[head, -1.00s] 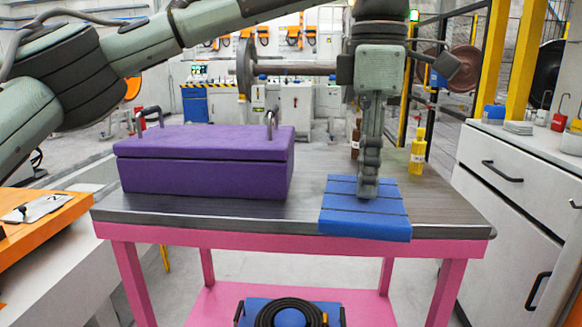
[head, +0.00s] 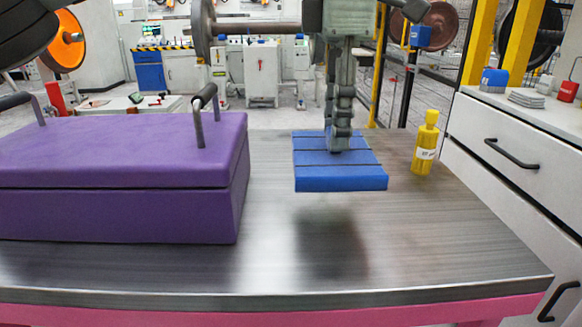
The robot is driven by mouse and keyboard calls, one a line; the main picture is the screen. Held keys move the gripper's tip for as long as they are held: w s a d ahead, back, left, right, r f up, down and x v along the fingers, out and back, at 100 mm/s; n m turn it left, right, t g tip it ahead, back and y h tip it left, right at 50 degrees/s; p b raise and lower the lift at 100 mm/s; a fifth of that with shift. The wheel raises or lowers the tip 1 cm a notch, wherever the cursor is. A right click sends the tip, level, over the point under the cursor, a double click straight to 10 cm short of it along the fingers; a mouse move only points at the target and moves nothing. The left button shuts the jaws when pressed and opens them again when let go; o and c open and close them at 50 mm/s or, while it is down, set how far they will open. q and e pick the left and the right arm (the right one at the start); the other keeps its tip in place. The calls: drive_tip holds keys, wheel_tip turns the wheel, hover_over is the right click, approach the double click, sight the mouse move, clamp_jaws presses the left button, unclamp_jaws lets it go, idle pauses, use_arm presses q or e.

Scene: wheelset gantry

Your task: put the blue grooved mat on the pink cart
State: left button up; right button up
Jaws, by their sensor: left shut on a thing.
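The blue grooved mat (head: 340,184) hangs flat in the head view, right of centre over the pink cart. My left gripper (head: 336,146) comes down from above and is shut on it near its middle. A dark patch on the worktop in front of and below the mat looks like its shadow, with a gap between mat and top. The pink cart (head: 440,252) has a grey metal top and a pink frame along the bottom of the view. My right gripper is not in view.
A purple lidded box (head: 120,213) with handles fills the cart's left side. A yellow bottle (head: 426,145) stands at the back right, near the mat. The front middle and right of the top are bare. A white drawer cabinet (head: 505,140) stands at the right.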

use_arm(q)
wheel_tip(320, 180, down, 3)
drive_tip(key=shift+s+f, duration=0.1)
drive_tip(key=shift+s, duration=0.05)
drive_tip(key=shift+f, duration=0.3)
wheel_tip(320, 180, down, 4)
drive_tip(key=shift+r+b, duration=0.15)
drive_tip(key=shift+b, duration=0.2)
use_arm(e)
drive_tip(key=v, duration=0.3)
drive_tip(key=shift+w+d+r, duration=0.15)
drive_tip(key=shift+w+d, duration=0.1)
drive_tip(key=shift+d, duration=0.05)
use_arm(q)
drive_tip(key=o, duration=1.2)
drive_tip(key=shift+c, duration=0.2)
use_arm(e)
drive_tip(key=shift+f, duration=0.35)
